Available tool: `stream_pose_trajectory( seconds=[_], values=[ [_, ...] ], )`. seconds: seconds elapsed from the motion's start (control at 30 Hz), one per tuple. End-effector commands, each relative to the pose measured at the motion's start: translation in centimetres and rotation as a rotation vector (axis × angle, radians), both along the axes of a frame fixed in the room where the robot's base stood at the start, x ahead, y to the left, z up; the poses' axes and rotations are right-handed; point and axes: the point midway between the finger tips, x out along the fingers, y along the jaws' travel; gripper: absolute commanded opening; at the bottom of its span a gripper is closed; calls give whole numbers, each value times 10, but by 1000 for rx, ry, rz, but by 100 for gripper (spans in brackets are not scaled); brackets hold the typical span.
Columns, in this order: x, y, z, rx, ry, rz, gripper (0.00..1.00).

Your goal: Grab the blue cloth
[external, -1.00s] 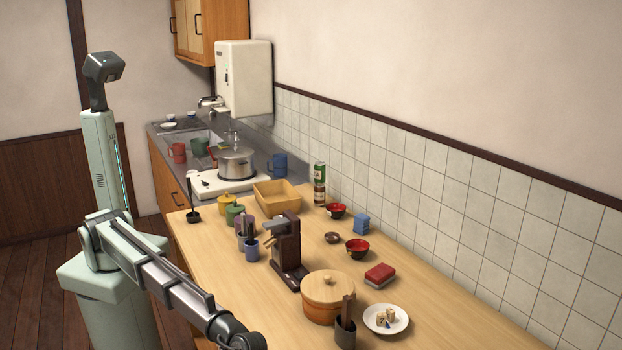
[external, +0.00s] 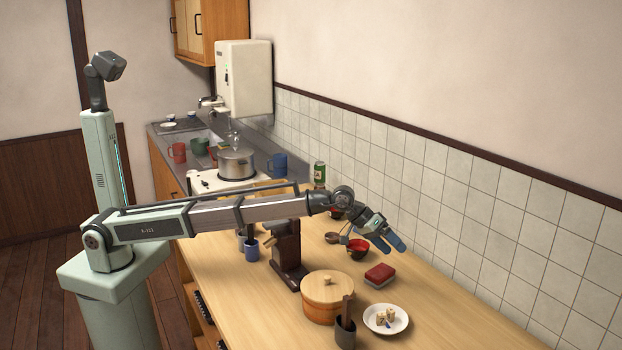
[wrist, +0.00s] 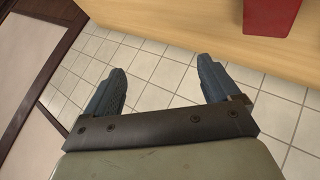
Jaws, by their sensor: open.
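The blue cloth, a small folded blue stack by the tiled wall in the earlier external frame, cannot be made out now; my arm's end covers that spot in the external view. My gripper (external: 392,240) is stretched across the table near the wall, behind the red item, with its blue-grey fingers spread. In the wrist view my gripper (wrist: 163,72) is open and empty, with only white wall tiles between its fingers. The blue cloth does not show in the wrist view.
A red block-like item (external: 380,274) lies in front of my gripper; a red thing (wrist: 271,14) is at the wrist view's top. A red-black bowl (external: 358,254) is close by. A lidded wooden tub (external: 328,296) and plate (external: 400,320) stand nearer. The tiled wall (external: 470,225) bounds the back.

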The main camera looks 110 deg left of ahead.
Motion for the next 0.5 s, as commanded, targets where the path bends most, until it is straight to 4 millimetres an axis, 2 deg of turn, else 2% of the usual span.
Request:
stream_pose_trajectory(
  seconds=[0.03,0.17,0.2,0.3,0.4,0.5],
  values=[
    [-7,37,-1,32,43,27,89],
    [-36,122,-5,112,173,90,89],
    [-47,148,-5,133,216,112,89],
    [-77,209,-6,179,320,166,89],
    [-109,261,-4,210,417,216,89],
    [-136,299,-2,228,495,258,89]
  ],
)
